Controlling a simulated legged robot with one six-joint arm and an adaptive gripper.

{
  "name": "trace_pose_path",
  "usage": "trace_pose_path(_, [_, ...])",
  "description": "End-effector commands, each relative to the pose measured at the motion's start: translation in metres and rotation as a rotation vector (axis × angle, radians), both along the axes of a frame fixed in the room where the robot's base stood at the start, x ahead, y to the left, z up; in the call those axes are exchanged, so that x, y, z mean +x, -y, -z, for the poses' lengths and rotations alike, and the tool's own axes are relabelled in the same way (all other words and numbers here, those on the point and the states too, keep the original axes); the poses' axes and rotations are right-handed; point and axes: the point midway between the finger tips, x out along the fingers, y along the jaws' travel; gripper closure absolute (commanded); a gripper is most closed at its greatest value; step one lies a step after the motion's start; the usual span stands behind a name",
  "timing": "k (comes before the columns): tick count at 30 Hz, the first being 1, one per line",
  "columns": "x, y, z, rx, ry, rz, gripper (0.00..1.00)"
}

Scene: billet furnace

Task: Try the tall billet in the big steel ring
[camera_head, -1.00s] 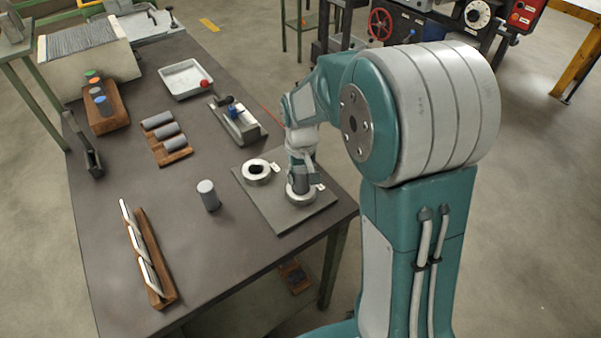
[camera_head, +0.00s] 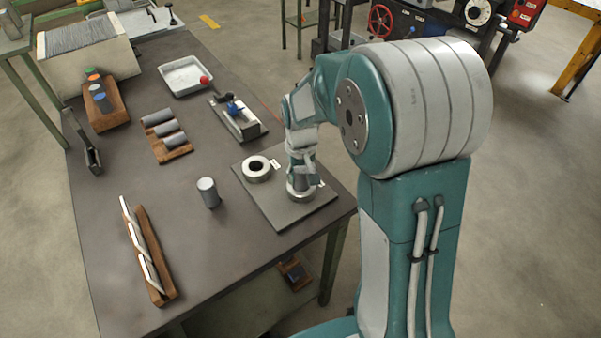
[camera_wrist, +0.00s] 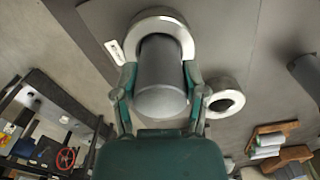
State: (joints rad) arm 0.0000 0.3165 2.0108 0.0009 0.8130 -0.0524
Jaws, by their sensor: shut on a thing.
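My gripper (camera_head: 302,178) is shut on a grey cylindrical billet (camera_wrist: 160,78), upright over the right-hand steel ring (camera_head: 301,196). In the wrist view the billet's far end lines up with the opening of this ring (camera_wrist: 145,20), which shows around it. I cannot tell how deep the billet sits in the ring. The second steel ring (camera_head: 249,173) lies to the left on the same grey plate (camera_head: 277,213). It looks smaller in the wrist view (camera_wrist: 236,101). My fingers hide part of the held billet in the head view.
Another grey billet (camera_head: 208,193) stands alone on the dark table (camera_head: 215,260). A wooden rack (camera_head: 154,262) holds slanted silvery pieces at the front left. Several grey cylinders (camera_head: 163,126) lie on a wooden cradle. A white tray (camera_head: 183,76) and a clamp fixture (camera_head: 240,119) stand behind.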

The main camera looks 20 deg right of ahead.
Motion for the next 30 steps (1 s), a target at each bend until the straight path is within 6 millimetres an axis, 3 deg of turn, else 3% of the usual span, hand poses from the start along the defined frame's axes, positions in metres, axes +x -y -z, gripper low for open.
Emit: trace_pose_path(30, [0.0004,0.0000,0.0098,0.000,0.002,0.000,1.00])
